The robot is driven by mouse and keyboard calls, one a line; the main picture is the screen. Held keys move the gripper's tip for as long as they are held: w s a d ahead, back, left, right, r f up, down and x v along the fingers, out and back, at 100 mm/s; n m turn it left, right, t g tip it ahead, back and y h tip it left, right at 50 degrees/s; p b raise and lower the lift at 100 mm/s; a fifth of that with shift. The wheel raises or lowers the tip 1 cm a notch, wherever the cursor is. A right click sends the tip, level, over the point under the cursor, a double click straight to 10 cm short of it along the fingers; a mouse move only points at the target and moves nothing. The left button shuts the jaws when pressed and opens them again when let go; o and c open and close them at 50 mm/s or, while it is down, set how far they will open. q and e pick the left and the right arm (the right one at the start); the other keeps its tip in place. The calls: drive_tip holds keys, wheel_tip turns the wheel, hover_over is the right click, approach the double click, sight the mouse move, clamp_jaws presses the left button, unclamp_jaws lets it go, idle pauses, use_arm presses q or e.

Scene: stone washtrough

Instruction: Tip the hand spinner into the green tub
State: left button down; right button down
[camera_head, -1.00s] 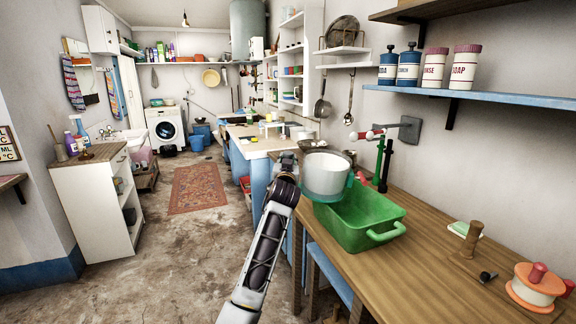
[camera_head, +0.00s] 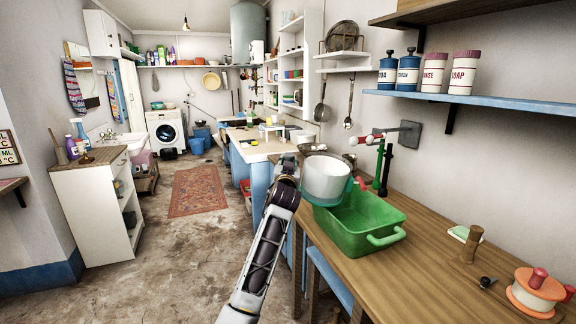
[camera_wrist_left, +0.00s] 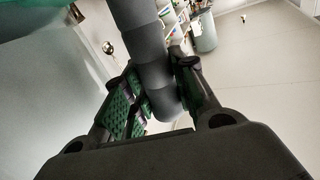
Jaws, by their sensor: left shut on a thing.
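The hand spinner (camera_head: 324,182) is a whitish bowl with a teal outer part and a small red piece at its right. It hangs over the far left end of the green tub (camera_head: 352,243), tilted a little to the right. My left gripper (camera_head: 289,163) is left of the spinner. In the left wrist view its fingers close around a grey segmented handle (camera_wrist_left: 150,62), with a teal edge of the spinner (camera_wrist_left: 40,20) at upper left. The tub stands on the wooden counter; part of its inside is hidden by the spinner. My right gripper is not in view.
A tap with green and black standpipes (camera_head: 385,165) rises behind the tub. A wooden peg (camera_head: 470,245), a dark plug (camera_head: 487,282) and a white-orange spool (camera_head: 536,293) stand on the counter (camera_head: 425,280) at right. A blue shelf with canisters (camera_head: 463,72) hangs above.

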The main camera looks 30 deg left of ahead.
sight(291, 155)
use_arm(q)
drive_tip(key=shift+r, duration=0.3)
drive_tip(key=shift+d+r+m+t+p, duration=0.2)
drive_tip(key=shift+r+m+t+p, duration=0.15)
drive_tip(key=shift+r, duration=0.2)
drive_tip(key=shift+d+r+m, duration=0.2)
drive_tip(key=shift+r+m, duration=0.25)
drive_tip(key=shift+r, duration=0.1)
drive_tip(key=shift+d+r+p, duration=0.1)
drive_tip(key=shift+r+p, duration=0.15)
drive_tip(key=shift+p, duration=0.1)
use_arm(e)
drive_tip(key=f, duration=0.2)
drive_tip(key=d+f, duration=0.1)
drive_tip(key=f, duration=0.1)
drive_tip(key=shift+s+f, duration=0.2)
use_arm(q)
drive_tip(key=shift+d+r+m+t, duration=0.1)
drive_tip(key=shift+r+m+t, duration=0.15)
drive_tip(key=shift+m, duration=0.15)
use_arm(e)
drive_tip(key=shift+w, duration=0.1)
